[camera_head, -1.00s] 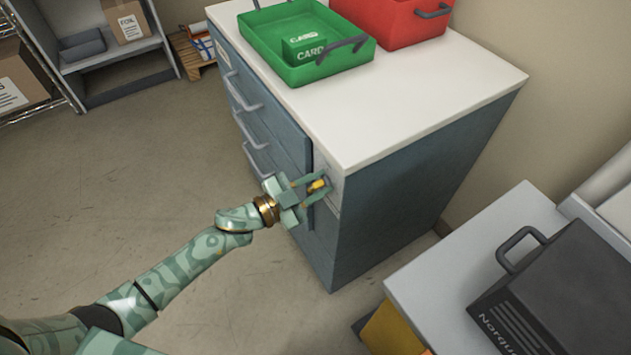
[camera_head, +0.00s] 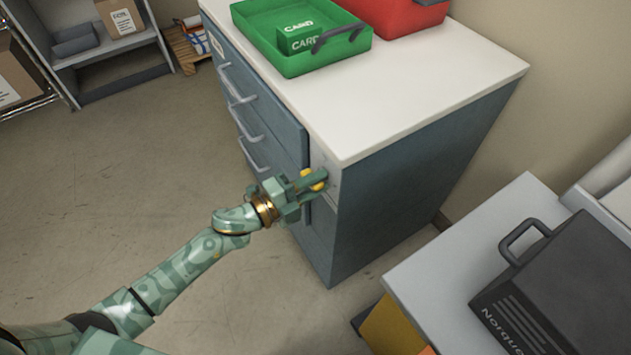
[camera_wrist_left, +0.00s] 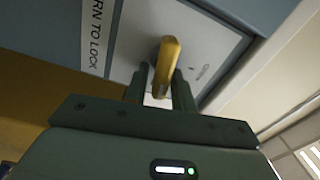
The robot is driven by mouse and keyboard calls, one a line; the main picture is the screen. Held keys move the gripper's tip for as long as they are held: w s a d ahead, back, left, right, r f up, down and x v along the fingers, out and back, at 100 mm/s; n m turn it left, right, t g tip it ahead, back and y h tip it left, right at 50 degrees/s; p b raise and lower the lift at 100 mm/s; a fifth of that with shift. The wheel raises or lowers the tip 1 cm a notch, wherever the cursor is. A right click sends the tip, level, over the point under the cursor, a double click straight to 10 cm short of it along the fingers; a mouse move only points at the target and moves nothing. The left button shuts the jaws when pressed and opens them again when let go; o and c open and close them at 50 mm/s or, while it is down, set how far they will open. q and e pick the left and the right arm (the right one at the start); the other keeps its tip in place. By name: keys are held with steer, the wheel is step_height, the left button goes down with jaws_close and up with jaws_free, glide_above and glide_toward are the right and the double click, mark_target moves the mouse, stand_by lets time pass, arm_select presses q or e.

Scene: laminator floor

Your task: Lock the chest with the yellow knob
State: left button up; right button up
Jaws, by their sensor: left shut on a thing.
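The chest (camera_head: 400,165) is a blue-grey drawer cabinet with a white top. The yellow knob (camera_head: 307,174) sits on a pale plate near the chest's top front corner. In the left wrist view the yellow knob (camera_wrist_left: 167,62) stands out from the grey plate (camera_wrist_left: 205,40), beside a label (camera_wrist_left: 97,35) whose visible words end in "TO LOCK". My left gripper (camera_head: 312,182) is shut on the knob, with its fingers on either side of it in the wrist view (camera_wrist_left: 160,92). The fingers hide part of the knob in the head view. My right gripper is out of view.
A green tray (camera_head: 345,52) with card boxes and a red bin (camera_head: 408,16) stand on the chest. A grey table (camera_head: 440,285) with a black case (camera_head: 560,290) is at the right. Open floor (camera_head: 150,190) lies left of the chest.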

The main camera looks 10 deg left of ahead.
arm_select(q)
steer(key=shift+a+f+m, duration=0.1)
steer(key=shift+f+m, duration=0.2)
steer(key=shift+m, duration=0.5)
steer(key=o, duration=0.7)
steer(key=shift+o, duration=0.2)
steer(key=shift+r, duration=0.1)
steer(key=p+v, duration=0.2)
steer(key=v, duration=1.4)
steer(key=shift+s+a, duration=0.1)
steer(key=shift+a, duration=0.05)
